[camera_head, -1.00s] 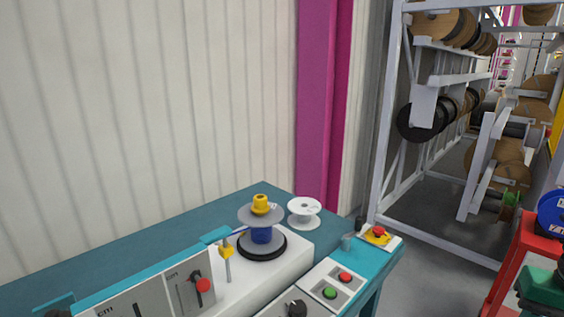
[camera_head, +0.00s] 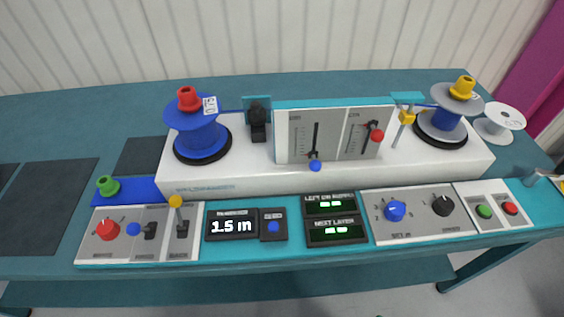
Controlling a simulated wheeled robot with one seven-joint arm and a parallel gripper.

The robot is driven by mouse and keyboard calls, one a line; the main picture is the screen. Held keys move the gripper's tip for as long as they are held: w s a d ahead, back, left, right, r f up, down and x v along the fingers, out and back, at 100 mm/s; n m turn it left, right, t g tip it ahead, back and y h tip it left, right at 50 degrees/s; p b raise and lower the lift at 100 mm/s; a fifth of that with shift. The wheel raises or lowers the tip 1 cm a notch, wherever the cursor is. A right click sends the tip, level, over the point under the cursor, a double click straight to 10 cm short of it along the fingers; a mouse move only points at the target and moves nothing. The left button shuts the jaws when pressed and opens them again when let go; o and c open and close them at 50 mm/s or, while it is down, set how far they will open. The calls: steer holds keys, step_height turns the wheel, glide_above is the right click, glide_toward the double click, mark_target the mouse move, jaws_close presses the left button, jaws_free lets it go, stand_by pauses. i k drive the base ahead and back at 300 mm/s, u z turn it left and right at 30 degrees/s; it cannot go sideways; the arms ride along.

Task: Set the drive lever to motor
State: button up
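The winding machine (camera_head: 215,186) stands on a teal bench. At its front left is a grey control panel (camera_head: 96,252) with a red knob (camera_head: 108,230), a short lever with a blue ball (camera_head: 134,229) and a black slot piece. At that panel's right end an upright lever with a yellow knob (camera_head: 176,203) stands over a dark slot. The labels are too small to read, so I cannot tell which lever is the drive lever or how it is set. My gripper is not in view.
A blue reel (camera_head: 196,137) sits at left, a grey-flanged reel (camera_head: 450,107) at right. The raised panel (camera_head: 330,142) has blue and red ball levers. Displays (camera_head: 232,226), dials (camera_head: 394,211) and green and red buttons (camera_head: 497,210) line the front. Dark mats (camera_head: 45,205) lie left.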

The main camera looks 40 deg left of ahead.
mark_target(133, 228)
steer(key=u, duration=1.85)
steer(key=k, duration=0.55)
steer(key=u, duration=0.2)
steer(key=i, duration=0.5)
steer(key=u, duration=0.1)
